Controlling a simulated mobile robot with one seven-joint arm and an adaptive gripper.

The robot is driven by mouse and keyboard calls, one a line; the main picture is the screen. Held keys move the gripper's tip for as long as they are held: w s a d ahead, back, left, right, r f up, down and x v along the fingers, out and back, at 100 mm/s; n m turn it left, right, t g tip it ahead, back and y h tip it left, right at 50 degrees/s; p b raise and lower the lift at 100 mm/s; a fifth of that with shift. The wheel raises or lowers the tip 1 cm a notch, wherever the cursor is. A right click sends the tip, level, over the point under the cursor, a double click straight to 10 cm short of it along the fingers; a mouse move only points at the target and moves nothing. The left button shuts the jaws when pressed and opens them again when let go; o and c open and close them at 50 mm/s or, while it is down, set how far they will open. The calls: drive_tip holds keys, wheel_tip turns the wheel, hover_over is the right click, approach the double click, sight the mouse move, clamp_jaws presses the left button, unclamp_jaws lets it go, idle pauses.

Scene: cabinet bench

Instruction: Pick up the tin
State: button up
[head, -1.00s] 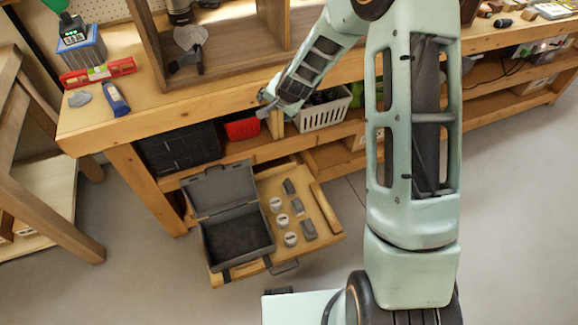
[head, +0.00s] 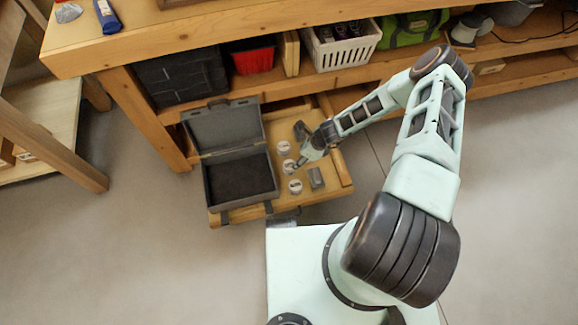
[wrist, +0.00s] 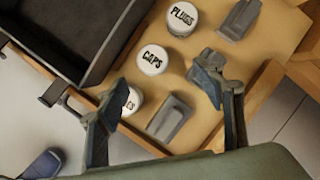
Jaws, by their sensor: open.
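Three white-lidded tins stand in a row in the open wooden drawer. In the wrist view one is labelled PLUGS (wrist: 182,17), the middle one CAPS (wrist: 152,60), and the third tin (wrist: 133,101) is partly hidden by my left finger. In the head view the far tin (head: 283,147), middle tin (head: 288,166) and near tin (head: 295,187) show beside my gripper (head: 299,162). My gripper (wrist: 160,105) is open and empty above the drawer. In the wrist view its fingers are spread below and to either side of the CAPS tin, not around it.
A grey open case (head: 241,181) lies left of the tins. Grey blocks stand right of them, one near (head: 316,178) and one far (head: 301,131). The wooden bench (head: 200,37) rises behind, its shelf holding a white basket (head: 343,48) and a red bin (head: 253,60).

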sight(289, 168)
drive_tip(key=shift+m, duration=0.4)
drive_tip(key=b+x, duration=0.1)
drive_tip(key=x, duration=0.3)
drive_tip(key=s+b+x, duration=0.1)
drive_tip(key=b+x, duration=0.1)
drive_tip(key=x, duration=0.2)
drive_tip(key=b+x, duration=0.1)
drive_tip(key=x, duration=0.3)
drive_tip(key=shift+s+a+f, duration=0.15)
drive_tip(key=shift+s+f, duration=0.1)
drive_tip(key=shift+f, duration=0.1)
drive_tip(key=shift+c, duration=0.7)
drive_tip(key=c, duration=1.2)
drive_tip(key=shift+r, duration=0.1)
